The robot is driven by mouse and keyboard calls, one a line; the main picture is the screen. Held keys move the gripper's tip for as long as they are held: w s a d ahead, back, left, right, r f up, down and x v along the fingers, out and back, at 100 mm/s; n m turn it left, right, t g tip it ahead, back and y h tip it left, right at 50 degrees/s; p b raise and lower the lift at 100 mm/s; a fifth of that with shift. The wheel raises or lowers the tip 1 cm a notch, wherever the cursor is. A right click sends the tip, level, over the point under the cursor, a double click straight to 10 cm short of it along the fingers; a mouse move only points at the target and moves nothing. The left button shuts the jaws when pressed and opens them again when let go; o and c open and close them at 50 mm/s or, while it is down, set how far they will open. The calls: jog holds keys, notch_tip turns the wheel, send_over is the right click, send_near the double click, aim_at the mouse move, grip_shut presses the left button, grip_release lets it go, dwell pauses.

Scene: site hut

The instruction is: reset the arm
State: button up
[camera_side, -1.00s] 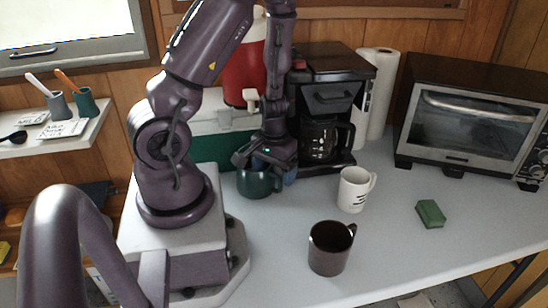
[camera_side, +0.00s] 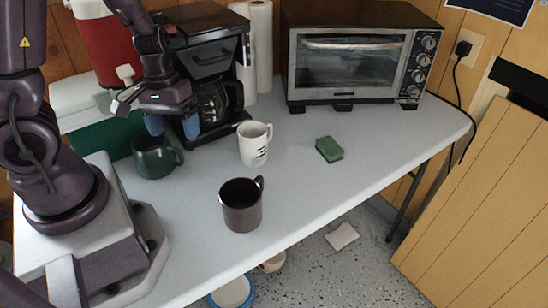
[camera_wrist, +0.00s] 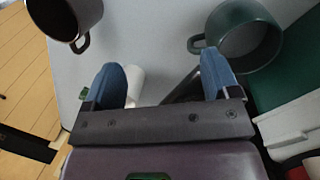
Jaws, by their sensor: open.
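My gripper (camera_side: 172,130) is open and empty, its two blue fingers pointing down over the table. In the side view it hangs in front of the coffee maker, just above and to the right of the dark green mug (camera_side: 153,160). That mug stands upright on the table. In the wrist view the green mug (camera_wrist: 232,38) is at the upper right, beyond the right finger, and nothing is between the open fingers (camera_wrist: 166,75) at their tips. My arm's upper links are cut off by the side view's left edge.
A white mug (camera_side: 252,147), a dark brown mug (camera_side: 240,210) and a green sponge (camera_side: 329,150) are on the table (camera_side: 310,195). The coffee maker (camera_side: 205,50) stands close behind my gripper. A toaster oven (camera_side: 350,65) is at the back right. The table's front right is clear.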

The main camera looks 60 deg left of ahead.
jog(key=d+r+m+t+y, duration=0.1)
jog(key=d+r+m+t, duration=0.2)
jog(key=r, duration=0.7)
jog(key=s+d+r+m+t+y, duration=0.1)
jog(key=d+r+m+t, duration=0.2)
jog(key=d+r, duration=0.4)
notch_tip(320, 180, up, 4)
jog(key=shift+s+f+m, duration=0.2)
jog(key=shift+m, duration=0.7)
